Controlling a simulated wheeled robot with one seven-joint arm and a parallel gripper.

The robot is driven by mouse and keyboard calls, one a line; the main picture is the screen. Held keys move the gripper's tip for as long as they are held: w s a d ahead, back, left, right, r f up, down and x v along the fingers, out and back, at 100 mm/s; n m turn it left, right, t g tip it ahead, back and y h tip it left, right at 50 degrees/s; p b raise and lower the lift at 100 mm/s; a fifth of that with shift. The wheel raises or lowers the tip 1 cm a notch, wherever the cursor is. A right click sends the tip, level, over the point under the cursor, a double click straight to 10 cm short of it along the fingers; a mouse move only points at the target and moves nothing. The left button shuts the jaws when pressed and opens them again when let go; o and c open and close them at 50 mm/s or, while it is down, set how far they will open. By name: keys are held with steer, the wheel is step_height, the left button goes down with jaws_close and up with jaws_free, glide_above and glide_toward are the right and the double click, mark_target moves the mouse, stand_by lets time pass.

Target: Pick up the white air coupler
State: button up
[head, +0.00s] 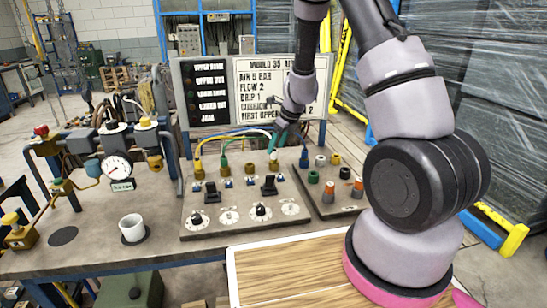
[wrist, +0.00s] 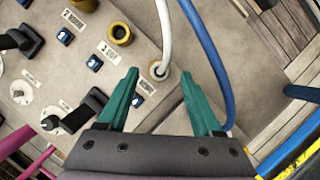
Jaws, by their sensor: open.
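The white air coupler (wrist: 161,62) is the end of a white hose. In the wrist view it sits in a round port on the grey panel, between and slightly beyond my fingertips. My gripper (wrist: 158,78) is open, with one teal finger on each side of the port and neither visibly touching the coupler. In the head view my gripper (head: 284,132) hangs above the right end of the port row and partly hides that area. The grey port panel (head: 205,228) carries yellow and green hoses further left.
A blue hose (wrist: 212,60) runs close by my right finger. Black levers (wrist: 85,110) stand left of my fingers. Loose couplers, including a green one (head: 313,177), stand on the right board. A white cup (head: 132,228) and a gauge (head: 117,168) are at left.

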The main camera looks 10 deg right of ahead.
mark_target(275, 149)
steer(key=x, duration=0.4)
steer(key=shift+f, duration=0.1)
jaws_close()
